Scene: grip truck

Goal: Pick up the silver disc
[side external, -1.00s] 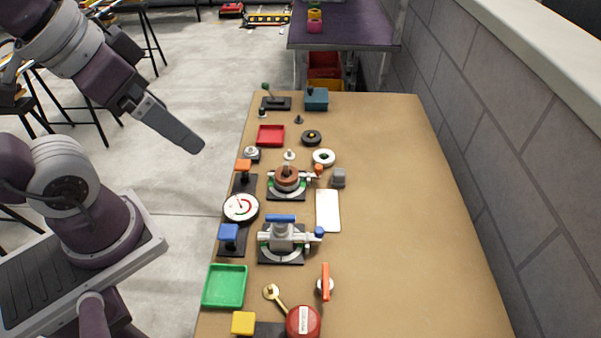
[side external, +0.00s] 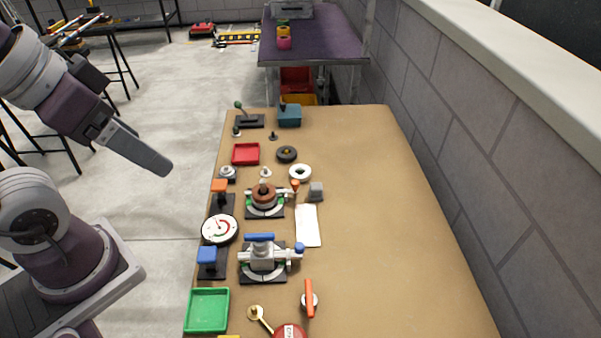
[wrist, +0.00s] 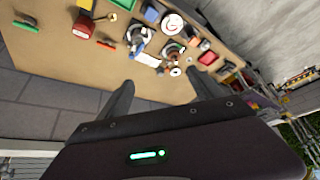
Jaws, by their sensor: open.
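My gripper (side external: 160,163) hangs in the air left of the table, well apart from everything on it. In the wrist view my gripper (wrist: 162,93) is open with its two fingers spread and nothing between them. I cannot tell for certain which thing is the silver disc. A small silver round piece (side external: 228,172) sits on a dark base near the left edge, below the red tray. Another silver round piece (side external: 310,301) lies partly under an orange bar nearer the front. A pale ring (side external: 300,172) lies farther right.
The tan table (side external: 400,230) is bare on its right side. Its left side holds a red tray (side external: 246,154), a green tray (side external: 207,310), a dial gauge (side external: 220,229), a blue-handled clamp (side external: 262,257) and a white plate (side external: 308,225). A block wall runs along the right.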

